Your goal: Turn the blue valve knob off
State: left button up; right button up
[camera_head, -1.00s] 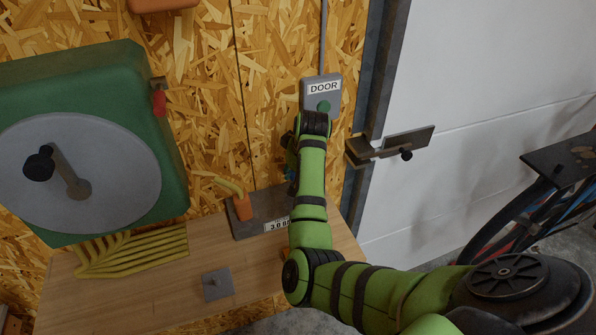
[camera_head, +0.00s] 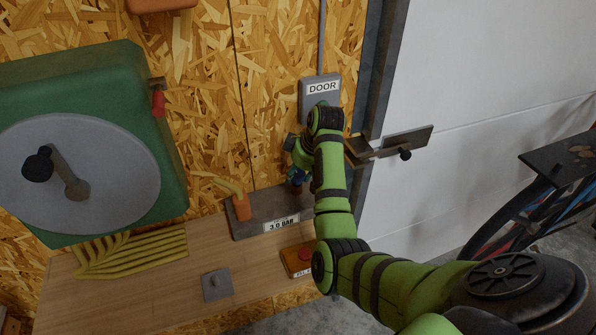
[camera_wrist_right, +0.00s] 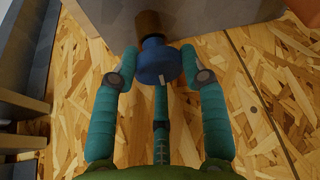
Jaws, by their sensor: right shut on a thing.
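The blue valve knob (camera_wrist_right: 154,63) shows in the right wrist view, on a brass-coloured stem (camera_wrist_right: 149,23) that runs to a grey surface. A small pale mark is on the knob's edge. My right gripper (camera_wrist_right: 160,72) has its teal fingers on both sides of the knob and is shut on it. In the head view a little of the blue knob (camera_head: 297,176) shows beside my right wrist, above a grey plate (camera_head: 258,213) labelled 3.0 BAR. My forearm and wrist hide part of that area. My left gripper is not in view.
A grey DOOR box (camera_head: 320,88) is on the chipboard wall just above my wrist. A metal latch (camera_head: 392,147) is to its right. A green machine with a grey disc (camera_head: 110,150) is at left. Yellow hoses (camera_head: 135,250) and an orange box (camera_head: 297,262) lie on the bench.

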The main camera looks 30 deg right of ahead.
jog(key=shift+s+f, duration=0.1)
jog(key=shift+f, duration=0.05)
jog(key=o, duration=1.2)
jog(key=shift+c, duration=0.2)
jog(key=v, duration=1.2)
